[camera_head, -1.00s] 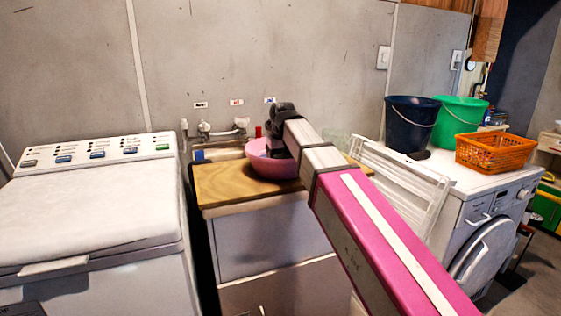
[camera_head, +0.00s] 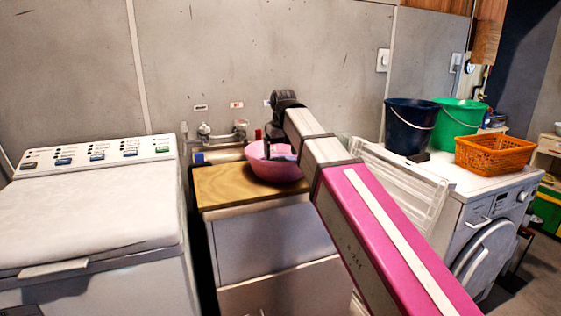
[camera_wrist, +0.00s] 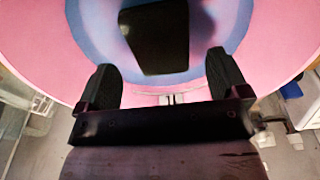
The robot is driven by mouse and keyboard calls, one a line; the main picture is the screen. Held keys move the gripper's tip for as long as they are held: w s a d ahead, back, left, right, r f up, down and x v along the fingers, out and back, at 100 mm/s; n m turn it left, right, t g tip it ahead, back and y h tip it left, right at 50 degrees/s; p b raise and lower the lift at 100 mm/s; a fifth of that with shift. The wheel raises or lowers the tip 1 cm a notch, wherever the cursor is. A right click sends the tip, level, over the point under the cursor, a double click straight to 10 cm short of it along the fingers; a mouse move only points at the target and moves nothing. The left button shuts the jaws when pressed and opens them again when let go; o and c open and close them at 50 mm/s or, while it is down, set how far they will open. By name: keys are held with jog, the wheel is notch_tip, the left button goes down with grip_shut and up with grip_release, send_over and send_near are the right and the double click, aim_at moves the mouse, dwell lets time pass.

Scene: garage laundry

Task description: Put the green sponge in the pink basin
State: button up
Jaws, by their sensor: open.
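The pink basin (camera_head: 265,172) stands on the wooden top beside the sink. In the wrist view its pink wall (camera_wrist: 285,45) surrounds a bluish inner area. My gripper (camera_head: 280,151) is at the basin, partly hidden by my arm and the rim. In the wrist view my gripper (camera_wrist: 162,66) has its two fingers spread wide. A dark block, apparently the green sponge in shadow (camera_wrist: 154,38), shows inside the basin's outline, beyond and between the fingertips and apart from both. Its green hardly shows. The sponge cannot be made out in the head view.
The wooden counter (camera_head: 228,188) has clear space at its front left. Taps (camera_head: 222,131) are on the wall behind. A white drying rack (camera_head: 400,190) leans to the right. A dark blue bucket (camera_head: 410,125), a green bucket (camera_head: 459,117) and an orange basket (camera_head: 495,154) stand on the washing machine.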

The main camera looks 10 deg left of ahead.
notch_tip(320, 180, up, 7)
jog(key=shift+s+d, duration=0.2)
jog(key=shift+s, duration=0.15)
jog(key=shift+s, duration=0.1)
